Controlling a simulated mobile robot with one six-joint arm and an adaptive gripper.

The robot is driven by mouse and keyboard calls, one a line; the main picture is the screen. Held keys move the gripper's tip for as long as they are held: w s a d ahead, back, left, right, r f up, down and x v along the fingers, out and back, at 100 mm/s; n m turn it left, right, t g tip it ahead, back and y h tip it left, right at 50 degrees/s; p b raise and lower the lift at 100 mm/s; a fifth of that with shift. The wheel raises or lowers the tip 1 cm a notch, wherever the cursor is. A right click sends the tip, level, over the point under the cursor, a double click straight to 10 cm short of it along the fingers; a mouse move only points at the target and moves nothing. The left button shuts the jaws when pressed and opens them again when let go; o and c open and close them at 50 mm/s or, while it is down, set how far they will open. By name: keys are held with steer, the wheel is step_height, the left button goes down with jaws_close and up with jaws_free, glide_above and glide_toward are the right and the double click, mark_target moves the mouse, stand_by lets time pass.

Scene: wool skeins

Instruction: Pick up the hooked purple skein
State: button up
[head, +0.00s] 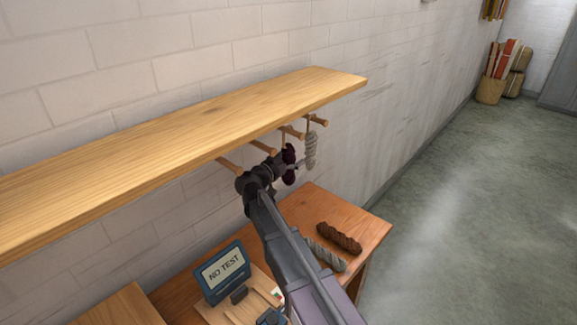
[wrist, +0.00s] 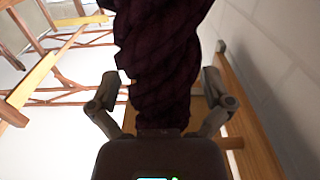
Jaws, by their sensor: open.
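The dark purple skein (head: 289,155) hangs from a wooden peg under the shelf, partly hidden by my gripper in the head view. In the wrist view the twisted purple skein (wrist: 158,50) fills the middle and hides part of the background. My gripper (wrist: 160,92) is open, with one finger on each side of the skein. The fingers look spread apart from it, with the skein between them. In the head view my gripper (head: 284,166) is at the skein's height, below the pegs.
A pale grey skein (head: 310,149) hangs on the farther peg, close beside the purple one. The wooden shelf (head: 200,140) juts out above. Below, a wooden table (head: 345,215) holds a brown skein (head: 339,238), a grey skein (head: 327,256) and a "NO TEST" device (head: 223,271).

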mark_target(293, 146)
steer(key=c, duration=1)
steer(key=shift+o, duration=0.2)
steer(key=shift+r, duration=0.15)
step_height(293, 146, up, 4)
steer(key=p, duration=0.3)
steer(key=shift+f+p, duration=0.25)
steer(key=shift+p, duration=0.15)
steer(key=s+d, duration=0.3)
steer(key=d, duration=0.1)
steer(key=s+d, duration=0.4)
steer(key=d, duration=0.1)
steer(key=s+d, duration=0.4)
steer(key=d, duration=0.1)
steer(key=shift+s+d+f, duration=0.1)
steer(key=shift+f, duration=0.05)
steer(key=shift+c, duration=0.2)
steer(key=shift+s+a, duration=0.15)
steer(key=shift+a, duration=0.05)
steer(key=shift+v, duration=1.55)
